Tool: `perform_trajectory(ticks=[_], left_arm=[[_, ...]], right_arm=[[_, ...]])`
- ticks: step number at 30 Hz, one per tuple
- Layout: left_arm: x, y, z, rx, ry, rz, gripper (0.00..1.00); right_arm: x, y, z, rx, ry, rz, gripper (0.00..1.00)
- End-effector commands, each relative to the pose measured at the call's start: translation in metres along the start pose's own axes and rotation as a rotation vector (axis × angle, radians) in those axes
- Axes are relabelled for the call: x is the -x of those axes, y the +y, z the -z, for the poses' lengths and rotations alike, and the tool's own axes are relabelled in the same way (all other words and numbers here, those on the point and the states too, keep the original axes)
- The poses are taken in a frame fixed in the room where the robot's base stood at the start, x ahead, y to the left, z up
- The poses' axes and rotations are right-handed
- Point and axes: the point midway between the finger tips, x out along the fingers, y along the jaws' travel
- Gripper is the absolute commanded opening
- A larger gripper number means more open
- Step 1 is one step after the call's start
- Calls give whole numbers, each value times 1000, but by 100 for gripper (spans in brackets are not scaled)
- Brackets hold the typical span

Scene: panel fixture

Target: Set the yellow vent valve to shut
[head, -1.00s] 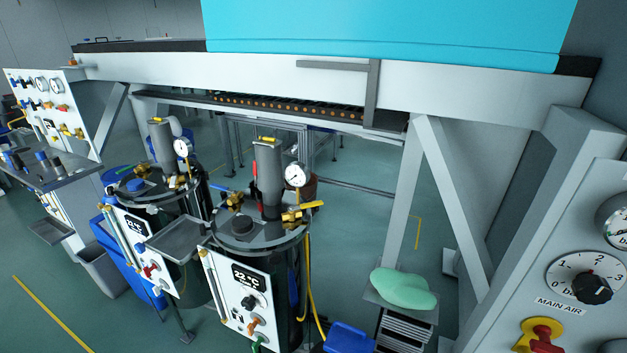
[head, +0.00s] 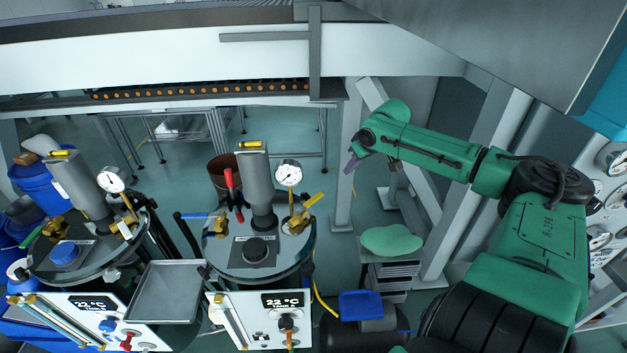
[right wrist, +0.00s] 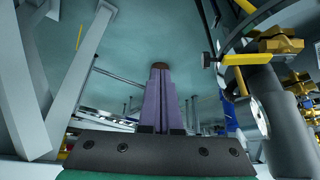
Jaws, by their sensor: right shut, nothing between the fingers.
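A brass valve with a yellow lever (head: 313,203) sits on the right side of the Tank A lid (head: 220,265), beside a round white gauge (head: 288,173). Its lever slants up and to the right in the head view. In the right wrist view the yellow lever (right wrist: 238,60) reaches left from the brass body (right wrist: 282,45). My right gripper (head: 350,166) has purple fingers. It is shut and empty, to the right of the valve and apart from it. Its fingers (right wrist: 160,70) show in the middle of the wrist view, left of the lever. My left gripper is not in view.
A second tank (head: 60,270) stands further left. A green lump (head: 391,240) rests on a small drawer unit. A grey frame post (head: 345,190) rises behind my gripper.

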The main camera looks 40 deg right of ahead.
Motion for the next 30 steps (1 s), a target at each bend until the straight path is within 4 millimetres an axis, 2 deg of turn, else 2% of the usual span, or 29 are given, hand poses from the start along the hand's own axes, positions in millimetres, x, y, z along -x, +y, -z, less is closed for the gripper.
perform_trajectory(ticks=[1,3,6,11,21,25,30], left_arm=[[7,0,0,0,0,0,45],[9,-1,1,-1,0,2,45],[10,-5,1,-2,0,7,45],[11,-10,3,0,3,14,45],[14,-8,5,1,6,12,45],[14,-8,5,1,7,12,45],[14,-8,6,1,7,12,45]], right_arm=[[26,-38,16,79,-42,29,0],[47,-78,20,152,-101,62,0],[57,-106,16,200,-149,83,0],[40,-109,11,203,-159,86,0],[-26,-113,2,203,-155,84,0],[-38,-114,0,201,-152,85,0],[-40,-114,1,201,-149,86,0]])
